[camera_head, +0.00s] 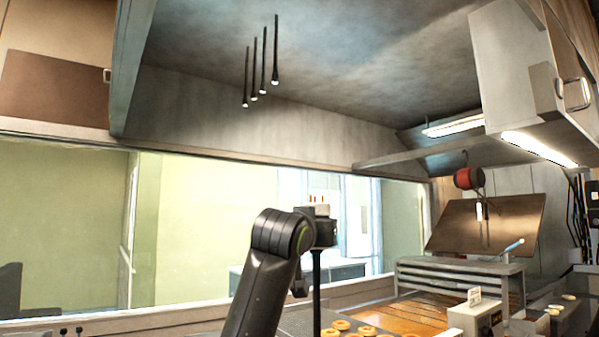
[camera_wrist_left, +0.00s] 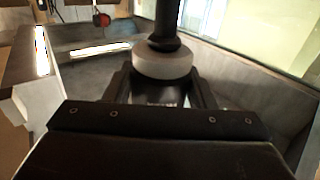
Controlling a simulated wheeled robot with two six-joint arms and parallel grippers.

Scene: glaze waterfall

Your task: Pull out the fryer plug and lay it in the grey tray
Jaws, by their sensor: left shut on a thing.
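My left gripper (camera_head: 320,232) is raised in the middle of the head view, in front of the window. It is shut on a pale, thick disc with a black stem, which I take to be the fryer plug (camera_wrist_left: 162,66). In the head view its long black stem (camera_head: 316,285) hangs straight down from the jaws and runs out of the bottom edge. The fryer (camera_head: 405,320), with orange-brown oil, shows only in part at the bottom right. I cannot pick out the grey tray for certain. My right gripper is not in view.
A grey metal rack (camera_head: 460,275) and a small pale box (camera_head: 474,318) stand to the right. A red device (camera_head: 468,178) hangs behind. The hood and several thin rods (camera_head: 264,60) are overhead.

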